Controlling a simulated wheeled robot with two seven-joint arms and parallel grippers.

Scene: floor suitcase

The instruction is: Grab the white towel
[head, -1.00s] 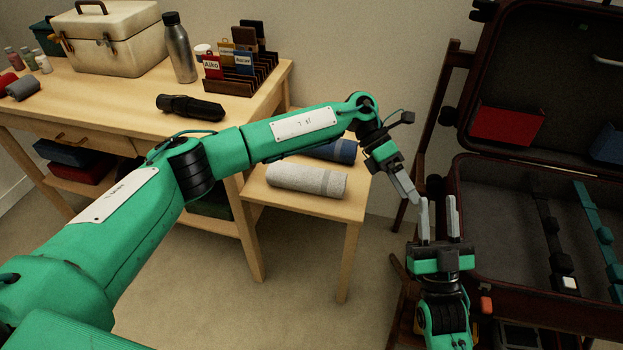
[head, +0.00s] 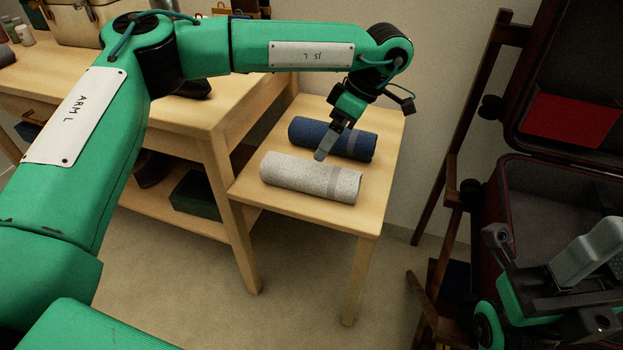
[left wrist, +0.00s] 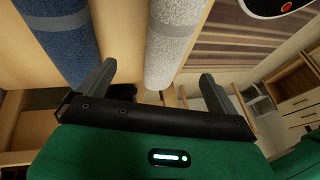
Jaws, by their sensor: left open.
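The white towel (head: 310,178) is a pale rolled towel with a grey band near its right end. It lies on the small wooden side table (head: 390,140), in front of a blue rolled towel (head: 335,138). My left gripper (head: 330,145) is just above the two rolls. In the left wrist view its open fingers (left wrist: 150,80) are spread, with the end of the white towel (left wrist: 167,50) between them and the blue towel (left wrist: 62,40) to the left. Nothing is held. My right gripper (head: 588,250) is at the lower right, away from the towels; its jaw gap is unclear.
A larger wooden table (head: 190,115) adjoins the side table on the left. An open suitcase (head: 500,210) rests on a dark wooden stand (head: 440,190) at the right. The floor (head: 300,290) in front of the side table is clear.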

